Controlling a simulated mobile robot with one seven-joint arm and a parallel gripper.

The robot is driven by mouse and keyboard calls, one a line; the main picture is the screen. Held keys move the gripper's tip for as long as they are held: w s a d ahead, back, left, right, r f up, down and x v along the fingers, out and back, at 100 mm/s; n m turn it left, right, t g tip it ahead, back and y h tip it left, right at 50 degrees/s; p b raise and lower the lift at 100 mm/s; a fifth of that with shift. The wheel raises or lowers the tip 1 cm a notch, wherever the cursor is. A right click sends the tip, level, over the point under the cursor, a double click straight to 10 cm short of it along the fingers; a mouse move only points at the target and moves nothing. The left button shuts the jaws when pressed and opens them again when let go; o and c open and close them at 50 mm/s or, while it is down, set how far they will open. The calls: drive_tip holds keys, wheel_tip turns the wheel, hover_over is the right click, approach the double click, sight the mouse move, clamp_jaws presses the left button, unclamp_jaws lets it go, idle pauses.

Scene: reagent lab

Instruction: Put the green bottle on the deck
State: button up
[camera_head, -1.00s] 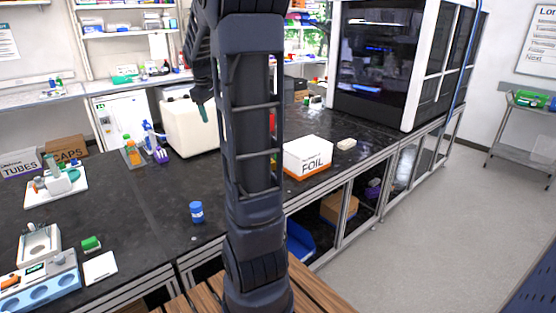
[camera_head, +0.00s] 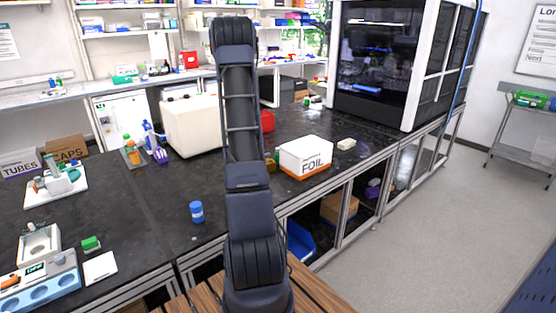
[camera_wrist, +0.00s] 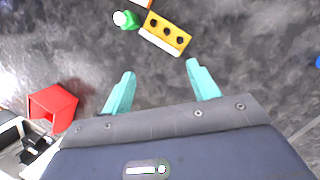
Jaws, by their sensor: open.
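A green bottle with a white cap (camera_wrist: 126,19) stands on the dark bench top in the wrist view. It is right beside a yellow rack with holes (camera_wrist: 166,34). In the head view a small green part of the bottle (camera_head: 277,157) shows between my arm and the foil box. My gripper (camera_wrist: 160,68) is open and empty above the bench, its teal fingers spread. The bottle lies beyond the fingertips, toward the upper left. The head view hides the gripper behind my arm. The large machine (camera_head: 375,60) has a dark glass front; its inside deck is only dimly seen.
A white foil box (camera_head: 305,157) stands close to the bottle and rack. A red box (camera_wrist: 53,106) is left of my gripper. A blue-capped jar (camera_head: 197,212) stands near the front edge. Bench in front of the machine is mostly clear.

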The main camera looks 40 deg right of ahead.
drive_tip(key=n+g, duration=0.2)
approach(276, 153)
wheel_tip(276, 153, down, 2)
drive_tip(key=d, duration=0.1)
drive_tip(key=x, duration=1.1)
drive_tip(key=shift+w+d, duration=0.15)
drive_tip(key=shift+w, duration=0.05)
drive_tip(key=c, duration=1.2)
wheel_tip(276, 153, up, 20)
